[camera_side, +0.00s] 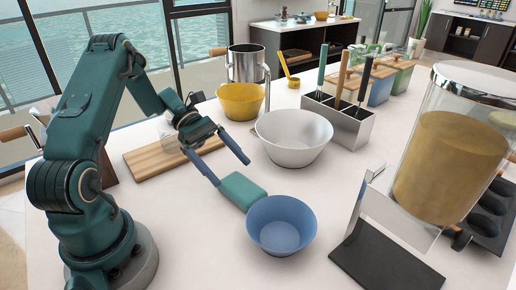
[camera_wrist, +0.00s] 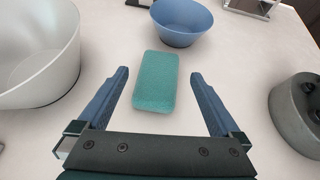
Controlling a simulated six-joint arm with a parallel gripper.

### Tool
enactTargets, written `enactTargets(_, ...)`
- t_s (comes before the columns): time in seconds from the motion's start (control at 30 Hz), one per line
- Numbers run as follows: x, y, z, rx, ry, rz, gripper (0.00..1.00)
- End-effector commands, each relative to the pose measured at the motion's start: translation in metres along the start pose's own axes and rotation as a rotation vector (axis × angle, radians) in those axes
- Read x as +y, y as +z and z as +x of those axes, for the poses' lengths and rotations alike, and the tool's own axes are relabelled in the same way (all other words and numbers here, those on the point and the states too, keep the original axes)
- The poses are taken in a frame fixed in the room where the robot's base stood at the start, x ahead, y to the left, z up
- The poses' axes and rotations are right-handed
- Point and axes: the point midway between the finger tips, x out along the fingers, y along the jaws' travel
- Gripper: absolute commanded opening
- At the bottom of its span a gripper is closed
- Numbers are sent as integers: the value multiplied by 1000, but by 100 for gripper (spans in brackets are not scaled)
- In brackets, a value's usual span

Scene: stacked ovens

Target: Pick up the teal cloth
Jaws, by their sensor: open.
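The teal cloth (camera_side: 241,191) is a flat rounded rectangle lying on the white counter beside a blue bowl. In the wrist view the cloth (camera_wrist: 156,80) lies ahead, lengthwise between the lines of the two fingers. My gripper (camera_side: 230,171) is open and empty, with its blue fingers wide apart. It also shows in the wrist view (camera_wrist: 158,75), one finger to each side of the cloth's near part. The fingers look to be above the counter; their exact height over the cloth is hard to tell.
The blue bowl (camera_side: 281,225) stands close by the cloth's far end in the wrist view (camera_wrist: 180,22). A white bowl (camera_side: 293,138) stands behind. A cutting board (camera_side: 160,164) lies to the left. A dispenser with a dark base (camera_side: 385,262) stands at right.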

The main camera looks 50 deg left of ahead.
Motion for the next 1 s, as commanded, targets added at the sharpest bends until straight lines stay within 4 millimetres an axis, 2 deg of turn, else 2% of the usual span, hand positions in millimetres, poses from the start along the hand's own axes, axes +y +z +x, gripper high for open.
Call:
enactTargets(0.27,0,-16,11,-1,-2,-1,100)
enactTargets(0.43,-1,-14,40,-1,-6,-1,100)
enactTargets(0.6,0,-14,56,1,-2,1,100)
enactTargets(0.87,0,-15,58,2,0,0,100)
enactTargets(1.0,0,-15,58,2,0,0,46)
